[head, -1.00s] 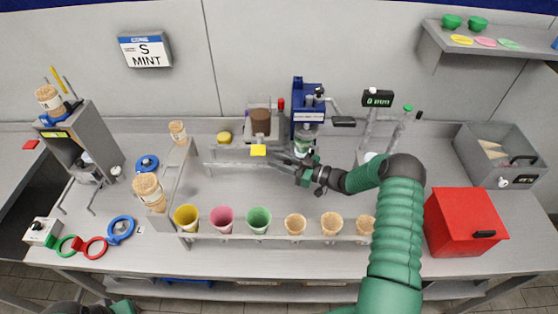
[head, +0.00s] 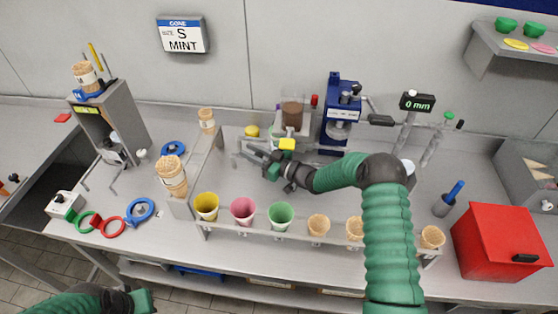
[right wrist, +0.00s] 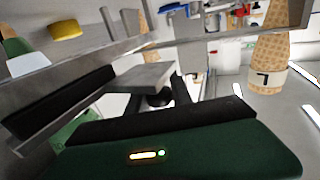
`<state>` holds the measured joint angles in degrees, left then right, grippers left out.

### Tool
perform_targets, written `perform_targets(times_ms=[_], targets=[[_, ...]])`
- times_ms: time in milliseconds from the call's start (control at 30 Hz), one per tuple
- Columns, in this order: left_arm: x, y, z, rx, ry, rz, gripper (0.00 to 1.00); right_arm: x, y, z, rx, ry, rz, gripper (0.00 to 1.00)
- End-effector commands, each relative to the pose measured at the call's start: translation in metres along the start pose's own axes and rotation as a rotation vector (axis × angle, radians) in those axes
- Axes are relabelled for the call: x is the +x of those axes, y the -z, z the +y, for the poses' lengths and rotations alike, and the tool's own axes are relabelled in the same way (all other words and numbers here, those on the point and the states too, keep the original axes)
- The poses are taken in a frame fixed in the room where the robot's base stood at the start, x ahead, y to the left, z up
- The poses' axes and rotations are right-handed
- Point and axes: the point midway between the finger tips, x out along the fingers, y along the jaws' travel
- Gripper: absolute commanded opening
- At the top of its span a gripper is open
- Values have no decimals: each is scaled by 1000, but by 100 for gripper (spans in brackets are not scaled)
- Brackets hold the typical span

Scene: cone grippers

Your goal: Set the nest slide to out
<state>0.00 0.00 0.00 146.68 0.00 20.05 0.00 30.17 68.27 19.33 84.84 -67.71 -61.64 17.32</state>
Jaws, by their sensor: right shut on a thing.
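My right gripper (head: 252,153) reaches left across the middle of the bench, in front of the machine with the brown jar (head: 292,110) and the yellow tab (head: 287,144). In the right wrist view, its dark fingers (right wrist: 140,98) are shut on a flat grey metal tab (right wrist: 148,77). The tab sits by a grey rail; it looks like part of the nest slide, but I cannot tell its position along its travel. The fingers hide much of it in the head view. My left gripper (head: 141,301) shows only partly at the bottom left, and its jaws are unclear.
Yellow (head: 206,206), pink (head: 243,211) and green (head: 280,216) cups and several waffle cones (head: 318,225) stand in a front rack, close to my right forearm. A blue press (head: 341,115) is behind. A red box (head: 497,241) stands at right.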

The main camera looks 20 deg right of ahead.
Motion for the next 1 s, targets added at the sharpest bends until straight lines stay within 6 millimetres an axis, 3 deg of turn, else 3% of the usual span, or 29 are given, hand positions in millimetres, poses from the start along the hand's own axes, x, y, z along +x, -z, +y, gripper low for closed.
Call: perform_targets(times_ms=[33, 200, 400, 600, 967, 1000], targets=[[13, -3, 0, 0, 0, 0, 0, 15, -4, -6, -5, 2, 5, 0], [31, -7, 0, 0, 0, 0, 0, 57, -3, -23, -4, 0, 5, 0], [44, -10, 0, 0, 0, 0, 0, 89, -1, -36, -4, -1, 4, 0], [49, -12, 0, 0, 0, 0, 0, 103, 1, -41, -2, -3, 3, 0], [48, -11, 0, 0, 0, 0, 0, 106, 3, -42, -1, -2, 6, 0], [48, -11, 0, 0, 0, 0, 0, 106, 3, -42, -2, -2, 6, 28]])
